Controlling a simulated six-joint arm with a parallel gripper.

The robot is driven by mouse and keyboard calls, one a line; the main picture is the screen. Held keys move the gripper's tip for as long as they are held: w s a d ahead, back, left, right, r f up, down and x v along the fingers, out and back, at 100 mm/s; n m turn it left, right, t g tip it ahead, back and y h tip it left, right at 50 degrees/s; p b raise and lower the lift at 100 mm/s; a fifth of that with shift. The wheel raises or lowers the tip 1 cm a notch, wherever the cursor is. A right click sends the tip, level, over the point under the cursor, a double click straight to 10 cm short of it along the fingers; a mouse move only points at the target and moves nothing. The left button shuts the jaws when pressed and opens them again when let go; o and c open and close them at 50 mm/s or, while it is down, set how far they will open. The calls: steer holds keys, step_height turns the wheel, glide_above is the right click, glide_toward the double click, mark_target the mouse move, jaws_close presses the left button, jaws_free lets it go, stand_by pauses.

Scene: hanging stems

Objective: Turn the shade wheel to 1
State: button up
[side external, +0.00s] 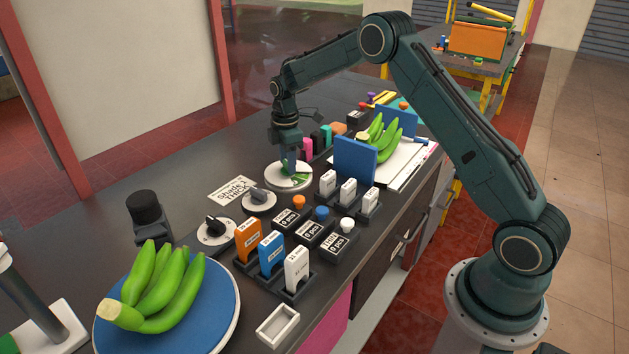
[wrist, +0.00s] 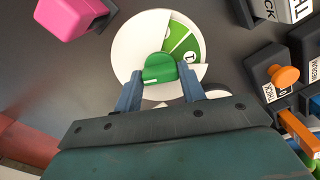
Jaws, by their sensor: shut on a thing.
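The shade wheel (side external: 287,181) is a round white disc with green sectors, lying on the dark counter below my gripper (side external: 289,163). In the wrist view the wheel (wrist: 135,35) shows a green raised knob (wrist: 159,68) at its middle. My gripper (wrist: 161,84) is shut on this knob, one blue finger at each side. A green sector marked 1 (wrist: 190,57) shows just to the upper right of the knob. Another green sector lies above it. The lower part of the wheel is hidden by my gripper.
Two dials (side external: 259,200) (side external: 215,231) and a printed card (side external: 231,189) lie in front of the wheel. A pink block (wrist: 68,16) stands close by. Holders with tags (side external: 327,184) and coloured-knob boxes (side external: 293,216) stand right. Bananas lie on a blue plate (side external: 218,285).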

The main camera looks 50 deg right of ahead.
steer(key=n, duration=0.5)
steer(key=shift+r, duration=0.1)
steer(key=shift+n, duration=0.3)
steer(key=o, duration=1)
step_height(320, 180, up, 14)
steer(key=shift+f, duration=0.1)
stand_by(0.4)
